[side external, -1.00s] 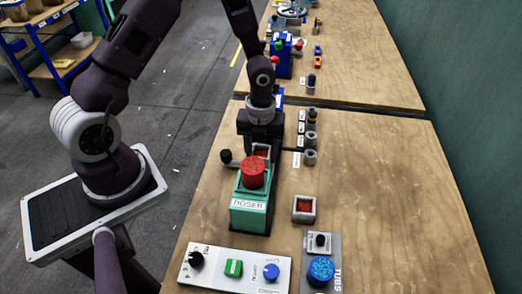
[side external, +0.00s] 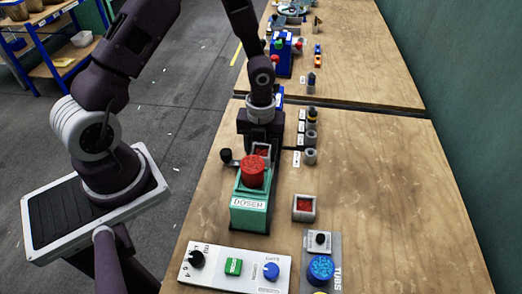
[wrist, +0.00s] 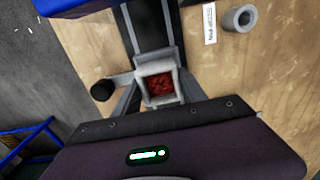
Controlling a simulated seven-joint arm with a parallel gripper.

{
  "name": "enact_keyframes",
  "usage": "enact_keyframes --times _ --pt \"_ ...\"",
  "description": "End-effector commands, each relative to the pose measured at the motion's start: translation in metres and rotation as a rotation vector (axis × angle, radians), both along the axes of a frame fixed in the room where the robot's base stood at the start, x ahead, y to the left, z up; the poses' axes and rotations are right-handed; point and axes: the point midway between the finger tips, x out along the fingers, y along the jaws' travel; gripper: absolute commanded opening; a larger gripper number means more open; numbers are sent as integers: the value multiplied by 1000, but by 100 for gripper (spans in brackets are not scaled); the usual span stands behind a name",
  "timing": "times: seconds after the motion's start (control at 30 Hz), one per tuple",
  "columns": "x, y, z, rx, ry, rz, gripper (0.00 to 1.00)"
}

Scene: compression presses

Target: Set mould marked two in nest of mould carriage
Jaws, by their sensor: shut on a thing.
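A square grey mould (wrist: 160,85) filled with red granules sits at my gripper's fingertips in the wrist view. In the side external view this mould (side external: 263,150) shows just behind the green doser. My gripper (side external: 261,140) points down and is shut on the mould. A second grey mould (side external: 304,208) with red contents stands on the table, right of the doser and apart from my gripper. I cannot read a number on either mould. The mould carriage and its nest cannot be made out clearly behind my gripper.
The green doser (side external: 249,205) with its red top stands close in front of my gripper. A black knob (wrist: 103,90) is left of the held mould. A grey cylinder (wrist: 238,18) stands to the right. Control panels (side external: 236,268) lie at the front. The table's right side is clear.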

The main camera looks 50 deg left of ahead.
Motion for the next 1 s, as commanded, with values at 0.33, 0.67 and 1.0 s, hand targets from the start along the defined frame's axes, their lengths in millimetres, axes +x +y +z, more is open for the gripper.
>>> enact_keyframes --times 0.33,0.67,1.0 --pt "0 0 -5 0 -1 0 0" --pt "0 0 -10 0 0 0 0" --pt "1 0 -14 1 -1 0 63"
